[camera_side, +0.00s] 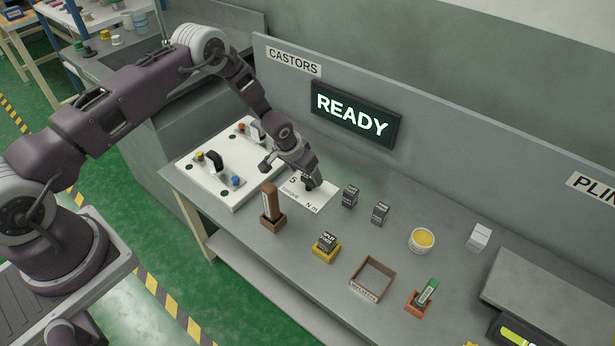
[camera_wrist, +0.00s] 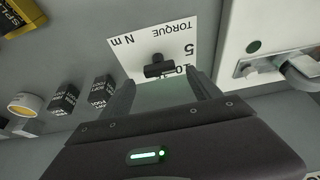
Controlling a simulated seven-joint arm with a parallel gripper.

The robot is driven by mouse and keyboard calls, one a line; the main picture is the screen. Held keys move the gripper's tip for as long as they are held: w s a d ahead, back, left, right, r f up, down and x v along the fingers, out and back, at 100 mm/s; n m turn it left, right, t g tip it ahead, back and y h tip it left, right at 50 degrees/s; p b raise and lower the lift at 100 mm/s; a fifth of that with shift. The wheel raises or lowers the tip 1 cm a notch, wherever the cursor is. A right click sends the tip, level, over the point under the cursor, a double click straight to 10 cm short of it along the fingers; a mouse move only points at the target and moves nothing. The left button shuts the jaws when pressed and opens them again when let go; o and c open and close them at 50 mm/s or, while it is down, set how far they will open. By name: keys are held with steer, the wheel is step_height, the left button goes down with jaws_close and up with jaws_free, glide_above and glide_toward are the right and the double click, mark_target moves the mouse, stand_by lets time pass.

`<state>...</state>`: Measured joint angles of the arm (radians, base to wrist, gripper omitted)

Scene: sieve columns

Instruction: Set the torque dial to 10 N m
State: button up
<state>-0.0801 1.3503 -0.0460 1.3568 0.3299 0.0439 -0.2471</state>
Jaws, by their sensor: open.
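The torque dial is a white plate (camera_wrist: 140,42) marked TORQUE, N m and 5, with another number partly covered near its edge. In the side view the plate (camera_side: 318,197) lies on the bench under my gripper. A dark knob (camera_wrist: 158,67) sits on the plate in the wrist view; its exact pointing is hard to read. My gripper (camera_side: 309,186) is over the plate, and in the side view it hides the knob. In the wrist view my gripper (camera_wrist: 160,92) has its two fingers apart, with the knob beyond the gap and nothing held.
A white panel (camera_side: 210,180) with levers and coloured knobs stands left of the plate. A brown upright block (camera_side: 269,205) is in front. A lit READY sign (camera_side: 353,114) is behind.

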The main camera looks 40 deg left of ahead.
mark_target(308, 179)
steer(key=x, duration=0.3)
steer(key=shift+f, duration=0.2)
steer(key=shift+c, duration=0.4)
steer(key=c, duration=1.3)
steer(key=m+h, duration=0.1)
steer(key=m, duration=0.3)
steer(key=shift+a+m+h, duration=0.15)
steer(key=shift+m+h, duration=0.15)
steer(key=shift+h, duration=0.1)
steer(key=shift+w+a+m+g+h, duration=0.1)
steer(key=shift+m+g+h, duration=0.25)
steer(key=shift+m, duration=0.65)
steer(key=shift+m+g+h, duration=0.25)
steer(key=shift+m+g, duration=0.1)
steer(key=shift+m, duration=0.65)
